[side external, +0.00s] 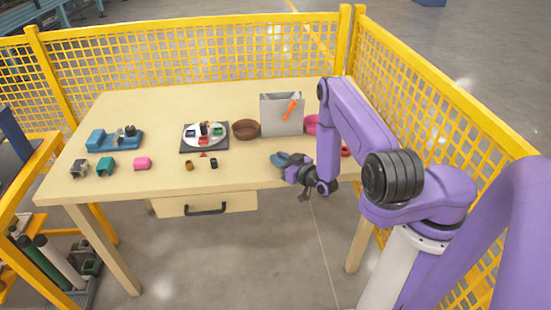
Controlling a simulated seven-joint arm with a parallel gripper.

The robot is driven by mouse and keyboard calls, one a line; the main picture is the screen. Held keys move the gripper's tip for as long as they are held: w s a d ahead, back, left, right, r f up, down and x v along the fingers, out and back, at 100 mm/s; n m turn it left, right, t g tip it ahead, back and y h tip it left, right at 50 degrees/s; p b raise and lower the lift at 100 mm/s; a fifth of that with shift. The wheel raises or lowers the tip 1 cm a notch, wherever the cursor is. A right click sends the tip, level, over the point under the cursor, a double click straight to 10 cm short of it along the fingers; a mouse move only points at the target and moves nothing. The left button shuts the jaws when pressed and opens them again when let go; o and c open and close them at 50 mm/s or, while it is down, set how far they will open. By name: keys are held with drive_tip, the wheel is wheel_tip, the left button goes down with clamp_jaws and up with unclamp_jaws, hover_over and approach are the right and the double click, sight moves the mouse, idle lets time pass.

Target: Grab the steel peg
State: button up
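I cannot pick out the steel peg with certainty in the side external view. Two small upright pieces stand near the table's front edge: a brown-gold one (189,165) and a dark one (214,163). A dark round piece (130,130) sits on a blue fixture (112,140) at the left. My gripper (297,176) is at the front right edge of the table, well to the right of these pieces. It is small and dark here, and its fingers cannot be made out. A blue item (288,158) lies right beside or behind it.
A white plate (188,143) with coloured blocks lies on a dark square base, beside a brown bowl (246,129). A grey box (272,118) with an orange item (291,108) stands behind. Yellow fencing (190,55) surrounds the table (240,180).

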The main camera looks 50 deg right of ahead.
drive_tip(key=shift+r, duration=0.15)
clamp_jaws()
drive_tip(key=shift+r, duration=0.45)
wheel_tip(320, 180, up, 2)
drive_tip(key=shift+r, duration=0.1)
drive_tip(key=s+a+r, duration=0.3)
drive_tip(key=s+r, duration=0.6)
drive_tip(key=s, duration=0.4)
drive_tip(key=shift+s+r, duration=0.3)
drive_tip(key=shift+s, duration=0.05)
